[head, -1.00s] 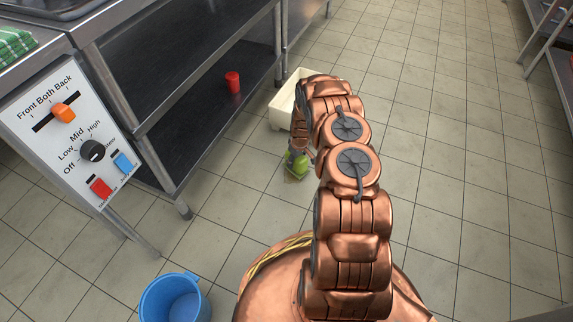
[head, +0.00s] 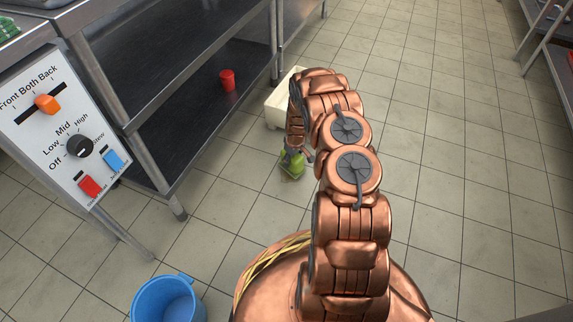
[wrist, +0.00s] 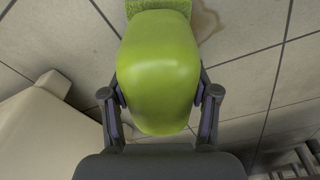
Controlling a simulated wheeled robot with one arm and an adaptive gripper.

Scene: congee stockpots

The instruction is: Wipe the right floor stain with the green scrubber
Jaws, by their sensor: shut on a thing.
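The green scrubber (head: 292,168) is held low at the floor, in front of the cream bin in the head view. In the wrist view the scrubber's rounded handle (wrist: 158,70) sits between the two fingers of my gripper (wrist: 160,97), with a textured green pad at its far end. My gripper is shut on the handle. A brown stain (wrist: 207,20) shows on the tiles just right of the pad in the wrist view. The pad hides part of that area, and I cannot tell whether it touches the stain. In the head view my arm partly hides the gripper.
A cream bin (head: 277,108) stands close to the gripper; it also fills the left of the wrist view (wrist: 40,130). A steel shelf unit (head: 165,125) with a red cup (head: 227,80) is at left. A blue bucket (head: 168,300) stands at front. Floor at right is open.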

